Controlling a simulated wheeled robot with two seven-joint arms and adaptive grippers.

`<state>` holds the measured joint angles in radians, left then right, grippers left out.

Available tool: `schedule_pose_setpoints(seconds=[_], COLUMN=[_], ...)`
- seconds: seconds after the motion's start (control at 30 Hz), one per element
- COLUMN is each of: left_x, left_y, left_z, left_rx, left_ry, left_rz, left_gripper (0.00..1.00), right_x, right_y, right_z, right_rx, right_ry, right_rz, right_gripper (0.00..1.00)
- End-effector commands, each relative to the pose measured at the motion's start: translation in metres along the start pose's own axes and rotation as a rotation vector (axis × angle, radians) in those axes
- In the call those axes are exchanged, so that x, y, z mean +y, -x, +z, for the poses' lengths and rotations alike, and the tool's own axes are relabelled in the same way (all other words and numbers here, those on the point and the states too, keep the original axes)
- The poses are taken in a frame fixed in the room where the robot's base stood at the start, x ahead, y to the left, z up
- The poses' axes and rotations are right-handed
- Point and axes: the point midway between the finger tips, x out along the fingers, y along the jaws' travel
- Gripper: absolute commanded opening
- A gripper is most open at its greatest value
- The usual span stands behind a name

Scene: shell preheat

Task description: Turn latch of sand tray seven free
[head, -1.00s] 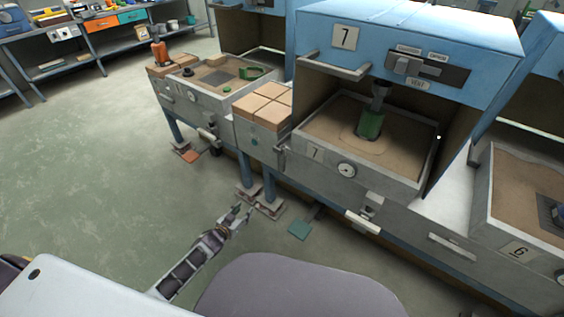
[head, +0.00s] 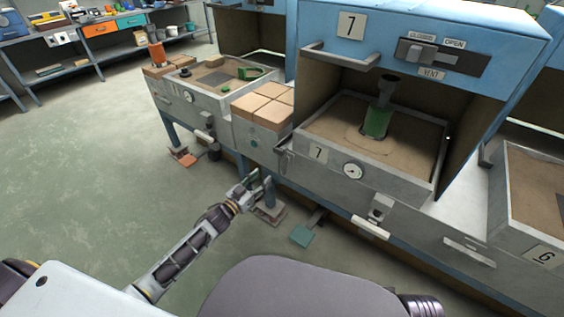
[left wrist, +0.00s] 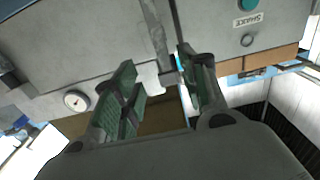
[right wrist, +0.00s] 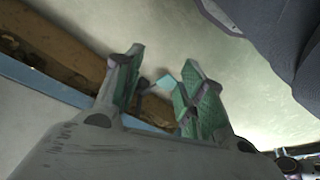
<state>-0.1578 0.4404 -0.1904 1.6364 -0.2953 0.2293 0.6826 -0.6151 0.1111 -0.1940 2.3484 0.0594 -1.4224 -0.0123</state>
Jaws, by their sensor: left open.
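Sand tray seven (head: 335,184) is a grey metal tray of sand with a 7 plate and a round gauge, below the blue hood. Its latch (head: 285,160) appears to be the metal lever at the tray's left front corner. In the left wrist view the latch (left wrist: 157,35) runs down as a metal bar between the gauge and a teal button. My left gripper (head: 260,182) is open and empty, below and left of the latch. The lever's lower end lies between its fingertips in that picture; I cannot tell any contact. My right gripper (right wrist: 162,62) is open and empty over the floor.
A green piece (head: 376,122) stands in the sand under the hood. Stacked tan blocks (head: 262,105) lie left of the tray. A teal pedal (head: 302,236) is on the floor below. Tray six (head: 520,240) is at the right. The floor at left is clear.

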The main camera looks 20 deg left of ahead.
Motion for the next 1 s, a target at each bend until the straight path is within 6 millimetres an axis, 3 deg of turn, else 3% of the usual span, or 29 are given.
schedule_pose_setpoints(seconds=[0.47, 1.0], left_x=[0.000, 0.000], left_y=[-0.006, -0.044], left_z=[0.000, 0.001], left_rx=[0.000, -0.001], left_ry=[0.000, 0.001], left_rz=[-0.001, -0.001], left_gripper=[0.43, 0.43], right_x=[0.000, -0.003], right_y=[0.001, 0.010], right_z=[-0.001, -0.007], right_rx=[0.004, 0.042], right_ry=[0.000, 0.000], right_rz=[-0.001, -0.011], right_gripper=[0.40, 0.40])
